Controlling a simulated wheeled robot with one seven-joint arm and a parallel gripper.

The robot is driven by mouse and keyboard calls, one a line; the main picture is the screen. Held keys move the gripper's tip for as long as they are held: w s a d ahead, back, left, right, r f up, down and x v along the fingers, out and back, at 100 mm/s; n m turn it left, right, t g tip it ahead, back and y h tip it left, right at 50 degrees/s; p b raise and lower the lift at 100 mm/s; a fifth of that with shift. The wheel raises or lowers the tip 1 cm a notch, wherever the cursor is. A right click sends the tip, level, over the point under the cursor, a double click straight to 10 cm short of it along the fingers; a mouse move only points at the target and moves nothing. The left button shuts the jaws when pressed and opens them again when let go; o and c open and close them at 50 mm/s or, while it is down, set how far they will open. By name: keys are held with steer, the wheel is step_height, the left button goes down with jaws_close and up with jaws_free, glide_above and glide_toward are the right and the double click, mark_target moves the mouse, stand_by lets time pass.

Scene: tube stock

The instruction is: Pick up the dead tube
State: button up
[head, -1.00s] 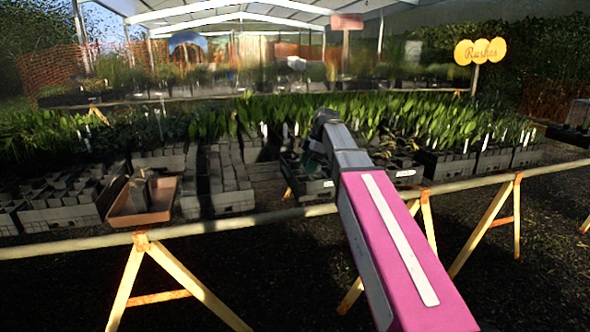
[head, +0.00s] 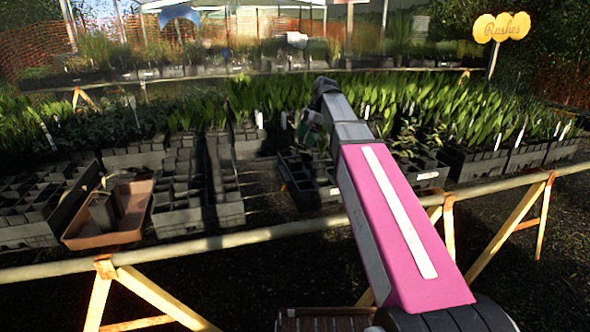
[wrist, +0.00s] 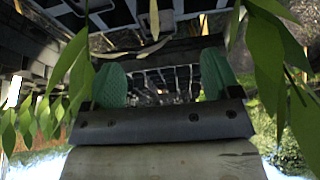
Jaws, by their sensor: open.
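My gripper (head: 311,130) hangs over a black crate of tubes (head: 306,188) near the middle of the head view. In the wrist view my gripper (wrist: 162,84) has its two green fingers wide apart, with nothing held between them. Pale, yellowish, withered-looking leaves (wrist: 150,45) lie just past the fingertips over dark tube cells. They may belong to the dead tube; its body is not clear. Green leaves hang close on both sides of the fingers. In the head view my arm hides part of the crate.
A terracotta tray (head: 80,240) holding dark tubes (head: 103,208) stands at the left, between grey crates. Leafy green plants stand behind and at the right. A rail (head: 240,237) on yellow trestles (head: 160,297) runs along the bench front.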

mark_target(295, 159)
steer(key=x, duration=1)
steer(key=shift+w+a+f, duration=0.1)
steer(key=shift+a+f, duration=0.1)
steer(key=shift+f, duration=0.05)
steer(key=c, duration=1.4)
